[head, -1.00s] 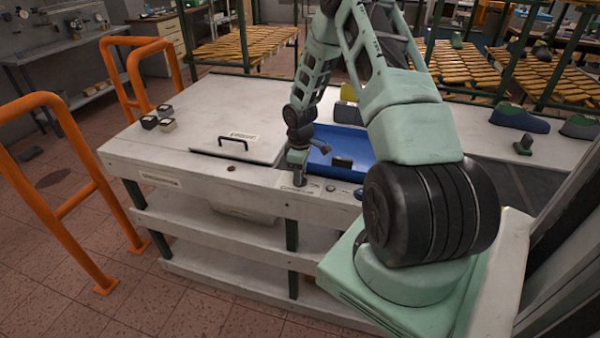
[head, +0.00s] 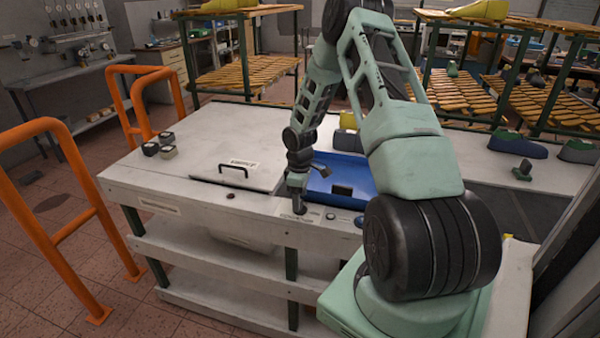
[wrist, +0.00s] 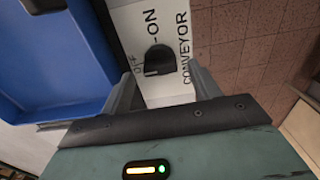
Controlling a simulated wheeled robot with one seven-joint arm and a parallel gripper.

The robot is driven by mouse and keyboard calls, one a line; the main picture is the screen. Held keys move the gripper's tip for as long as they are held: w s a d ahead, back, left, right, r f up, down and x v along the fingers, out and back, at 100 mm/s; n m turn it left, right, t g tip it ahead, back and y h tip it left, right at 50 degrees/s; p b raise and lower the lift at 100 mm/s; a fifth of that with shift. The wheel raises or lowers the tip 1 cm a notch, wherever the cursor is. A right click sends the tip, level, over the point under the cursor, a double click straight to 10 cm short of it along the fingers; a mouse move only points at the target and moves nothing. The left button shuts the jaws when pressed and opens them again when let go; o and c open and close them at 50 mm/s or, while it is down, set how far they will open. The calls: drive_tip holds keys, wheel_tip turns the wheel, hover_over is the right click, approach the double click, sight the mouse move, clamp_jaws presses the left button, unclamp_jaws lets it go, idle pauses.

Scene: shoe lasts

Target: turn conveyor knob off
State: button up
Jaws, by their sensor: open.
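The black conveyor knob (wrist: 160,60) sits on a white panel (wrist: 128,20) in the wrist view. The panel carries the words ON, OFF and CONVEYOR. OFF is to the left of the knob, ON above it, CONVEYOR to the right. I cannot tell clearly which mark the knob points at. My gripper (wrist: 163,78) is open, with one finger on each side of the knob's lower end and gaps visible. In the head view my gripper (head: 299,207) points down at the table's front edge, hiding the knob.
A blue tray (head: 350,178) is right beside my gripper; its wall (wrist: 85,50) shows in the wrist view. A handled lid (head: 262,178) lies to the left on the white table (head: 150,185). Round buttons (head: 331,215) are right of my gripper. Orange rails (head: 60,150) stand at left.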

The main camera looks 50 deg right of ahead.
wheel_tip(320, 180, up, 16)
drive_tip(key=b, duration=0.2)
drive_tip(key=shift+b, duration=0.35)
drive_tip(key=shift+a+f, duration=0.1)
drive_tip(key=s+a+r+n+b, duration=0.1)
drive_tip(key=a, duration=1.2)
drive_tip(key=s+a+r+n, duration=0.1)
drive_tip(key=a+r, duration=0.1)
drive_tip(key=a, duration=1.2)
drive_tip(key=s+a+n+b, duration=0.1)
drive_tip(key=s+a+b, duration=0.1)
drive_tip(key=s+a, duration=1.5)
drive_tip(key=s+f, duration=0.1)
drive_tip(key=s, duration=0.3)
drive_tip(key=shift+a+y, duration=0.15)
drive_tip(key=shift+y, duration=0.15)
